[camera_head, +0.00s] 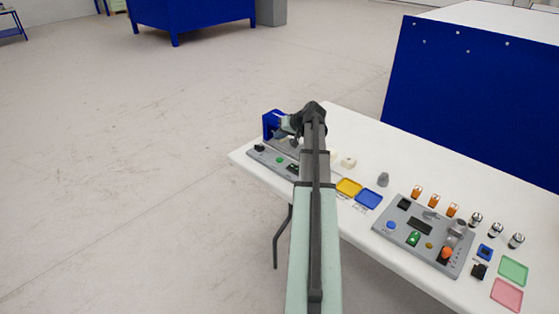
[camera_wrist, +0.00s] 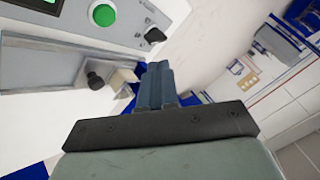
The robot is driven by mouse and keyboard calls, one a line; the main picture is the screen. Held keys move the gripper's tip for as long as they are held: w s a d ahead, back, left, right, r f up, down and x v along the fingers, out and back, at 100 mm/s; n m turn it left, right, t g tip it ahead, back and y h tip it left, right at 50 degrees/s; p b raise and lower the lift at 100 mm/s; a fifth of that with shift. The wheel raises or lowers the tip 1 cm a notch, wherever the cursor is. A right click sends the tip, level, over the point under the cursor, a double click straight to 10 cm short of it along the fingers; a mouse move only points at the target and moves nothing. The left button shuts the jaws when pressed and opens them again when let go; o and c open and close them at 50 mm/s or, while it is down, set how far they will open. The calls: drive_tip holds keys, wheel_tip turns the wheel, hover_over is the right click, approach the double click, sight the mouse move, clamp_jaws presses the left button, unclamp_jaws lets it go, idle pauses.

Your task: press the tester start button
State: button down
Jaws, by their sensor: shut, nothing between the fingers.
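The tester stands at the far left end of the white table, with a blue frame (camera_head: 269,124) and a grey base. A round green button (camera_head: 279,160) sits on its front panel, beside a black knob (camera_head: 259,147). In the wrist view the green button (camera_wrist: 103,14) is at the upper left, and the black knob (camera_wrist: 154,35) is to its right. My gripper (camera_wrist: 158,72) is shut and empty, apart from the green button. In the head view my arm hides part of the tester and the gripper's tips are hard to make out.
Yellow (camera_head: 349,187) and blue (camera_head: 369,198) trays lie right of my arm. A grey control panel (camera_head: 406,245) with several buttons lies further right, near orange and silver cylinders. Green (camera_head: 513,270) and pink (camera_head: 506,295) trays lie at the right end.

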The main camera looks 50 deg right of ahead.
sight(282, 160)
drive_tip(key=shift+s+d+r, duration=0.2)
drive_tip(key=shift+d+r, duration=0.05)
drive_tip(key=shift+d, duration=0.15)
drive_tip(key=shift+f, duration=0.15)
drive_tip(key=shift+f, duration=4.25)
